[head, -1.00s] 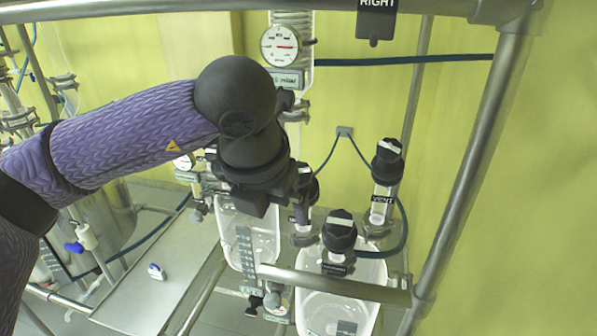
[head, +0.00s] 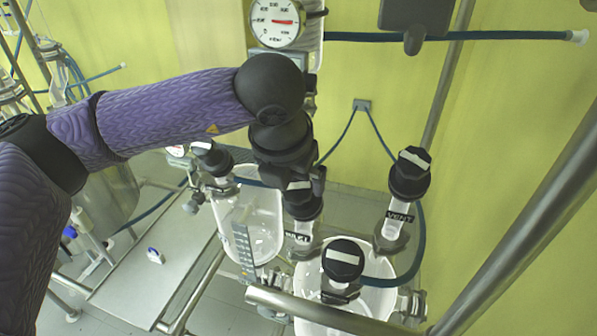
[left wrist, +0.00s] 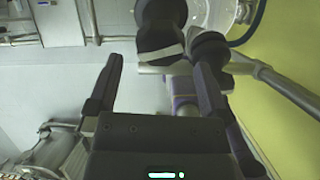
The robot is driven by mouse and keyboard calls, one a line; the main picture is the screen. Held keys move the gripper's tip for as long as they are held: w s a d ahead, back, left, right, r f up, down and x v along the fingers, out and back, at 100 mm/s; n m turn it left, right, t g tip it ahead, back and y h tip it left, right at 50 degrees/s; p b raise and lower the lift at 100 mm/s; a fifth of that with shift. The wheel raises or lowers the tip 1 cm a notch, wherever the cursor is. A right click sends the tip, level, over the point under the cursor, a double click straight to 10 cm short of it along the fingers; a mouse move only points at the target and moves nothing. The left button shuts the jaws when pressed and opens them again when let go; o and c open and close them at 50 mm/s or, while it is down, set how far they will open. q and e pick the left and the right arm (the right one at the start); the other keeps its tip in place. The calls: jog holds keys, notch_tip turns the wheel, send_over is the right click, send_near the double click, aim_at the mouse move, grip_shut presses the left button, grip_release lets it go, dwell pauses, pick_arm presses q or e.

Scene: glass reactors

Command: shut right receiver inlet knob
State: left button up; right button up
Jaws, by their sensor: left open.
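My left gripper (head: 292,172) hangs from the purple arm above the receivers and is seen mostly from behind. In the left wrist view its two fingers (left wrist: 158,75) are apart with nothing between the tips. A black knob with a pale stripe (head: 302,201) stands just below it. Another striped black knob (head: 343,260) sits on the right glass receiver (head: 372,302), and a third (head: 410,173) tops the tube labelled VENT. I cannot read which label marks the inlet. In the left wrist view a striped black knob (left wrist: 160,35) lies ahead of the fingers, with another (left wrist: 208,48) beside the right finger.
The left glass receiver (head: 262,220) stands beside the right one, with another striped knob (head: 211,158) at its upper left. A metal rail (head: 310,311) crosses in front. A steel post (head: 520,225) slants at right. A dial gauge (head: 276,22) and blue hose (head: 450,36) are above.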

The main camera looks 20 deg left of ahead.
aim_at(295, 186)
pick_arm(q)
jog(key=x, duration=0.4)
jog(key=shift+w+p, duration=0.15)
jog(key=shift+p, duration=0.25)
jog(key=shift+s+r, duration=0.15)
jog(key=shift+s, duration=0.1)
jog(key=shift+c, duration=0.4)
jog(key=shift+w, duration=0.1)
jog(key=c, duration=1.1)
jog(key=m+b, duration=0.1)
jog(key=b, duration=0.1)
jog(key=m+b, duration=0.1)
jog(key=b, duration=0.1)
jog(key=shift+f, duration=0.35)
jog(key=shift+r+m+b, duration=0.15)
jog(key=shift+m+b, duration=0.25)
jog(key=shift+r, duration=0.2)
jog(key=o, duration=1.2)
